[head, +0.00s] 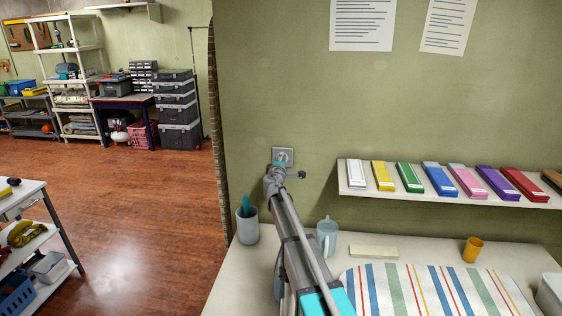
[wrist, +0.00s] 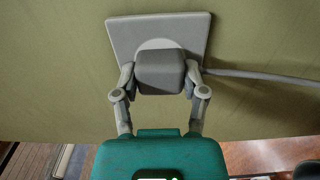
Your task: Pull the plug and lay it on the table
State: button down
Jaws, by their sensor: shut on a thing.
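The grey plug (wrist: 160,72) is at the pale round socket of a square wall plate (wrist: 122,38) in the wrist view. I cannot tell how deep it sits. Its grey cable (wrist: 262,77) runs off to the right. My gripper (wrist: 160,80) has one finger on each side of the plug and is shut on it. In the head view my gripper (head: 277,172) is at the wall plate (head: 283,150) and hides most of the plug. The pale table (head: 235,280) is below, against the wall.
A cup with a teal item (head: 247,228), a blue-grey mug (head: 327,236), a light block (head: 373,252), a striped cloth (head: 440,290) and an orange cup (head: 473,249) stand or lie on the table. A shelf of coloured boxes (head: 450,190) juts out at right. Small bare patches remain between them.

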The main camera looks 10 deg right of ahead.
jog(key=shift+s, duration=0.15)
jog(key=shift+s+a, duration=0.25)
jog(key=shift+s, duration=0.25)
jog(key=shift+s, duration=0.1)
jog(key=shift+s+a, duration=0.2)
jog(key=shift+s, duration=0.45)
jog(key=shift+s+a, duration=0.15)
jog(key=shift+s, duration=0.2)
jog(key=shift+s+a, duration=0.1)
jog(key=shift+s, duration=0.2)
jog(key=shift+v, duration=0.85)
